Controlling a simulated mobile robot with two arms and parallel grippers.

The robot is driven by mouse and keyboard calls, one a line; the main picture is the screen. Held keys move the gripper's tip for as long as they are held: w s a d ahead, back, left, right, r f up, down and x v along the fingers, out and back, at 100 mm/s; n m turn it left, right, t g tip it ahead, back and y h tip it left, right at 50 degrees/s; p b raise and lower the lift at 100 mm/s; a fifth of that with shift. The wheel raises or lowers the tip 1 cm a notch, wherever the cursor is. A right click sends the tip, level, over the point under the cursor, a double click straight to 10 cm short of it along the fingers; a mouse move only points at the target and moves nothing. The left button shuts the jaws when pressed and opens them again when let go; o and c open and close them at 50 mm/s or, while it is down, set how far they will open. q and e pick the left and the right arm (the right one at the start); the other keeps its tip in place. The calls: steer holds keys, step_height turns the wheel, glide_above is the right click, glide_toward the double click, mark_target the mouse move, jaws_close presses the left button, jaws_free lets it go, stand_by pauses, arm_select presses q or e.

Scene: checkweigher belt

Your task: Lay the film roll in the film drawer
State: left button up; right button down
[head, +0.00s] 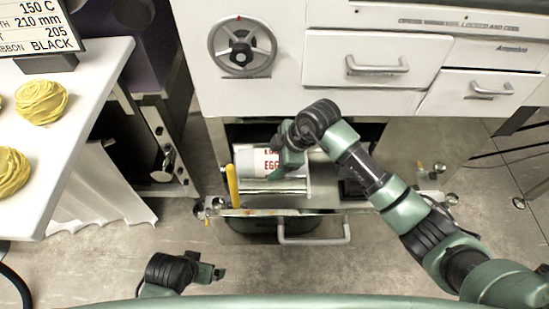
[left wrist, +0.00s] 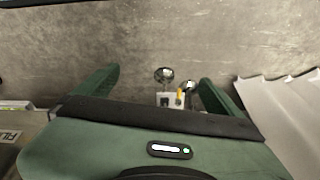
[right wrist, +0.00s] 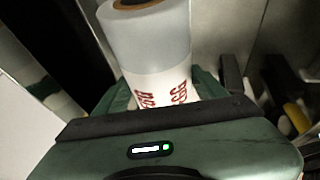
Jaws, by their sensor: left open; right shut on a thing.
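The film roll (head: 256,159) is white with red lettering. It shows over the open film drawer (head: 330,202) under the machine in the head view. My right gripper (head: 283,168) is shut on it. In the right wrist view the film roll (right wrist: 150,45) sits between the fingers, its brown core end at the top and its red print near the jaws. I cannot tell whether it touches the drawer floor. My left gripper (head: 215,272) is open and empty, low over the floor, away from the drawer. My arm hides part of the drawer.
A yellow-handled tool (head: 232,185) stands at the drawer's left front. The drawer's front handle (head: 315,241) faces me. Above are two closed drawers and a handwheel (head: 242,47). A white table (head: 70,105) with yellow rolls stands at left.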

steer(key=shift+f+b, duration=0.4)
steer(key=shift+b, duration=0.05)
steer(key=shift+f+b, duration=0.55)
steer(key=shift+b, duration=0.05)
steer(key=shift+f+b, duration=0.7)
steer(key=shift+b, duration=0.05)
steer(key=shift+f, duration=0.25)
step_height(320, 180, down, 2)
steer(key=shift+f+b, duration=0.2)
steer(key=shift+b, duration=0.4)
arm_select(q)
step_height(320, 180, up, 10)
steer(key=t, duration=0.1)
steer(key=shift+f, duration=0.25)
arm_select(e)
steer(key=shift+f, duration=0.75)
arm_select(q)
steer(key=shift+w, duration=0.1)
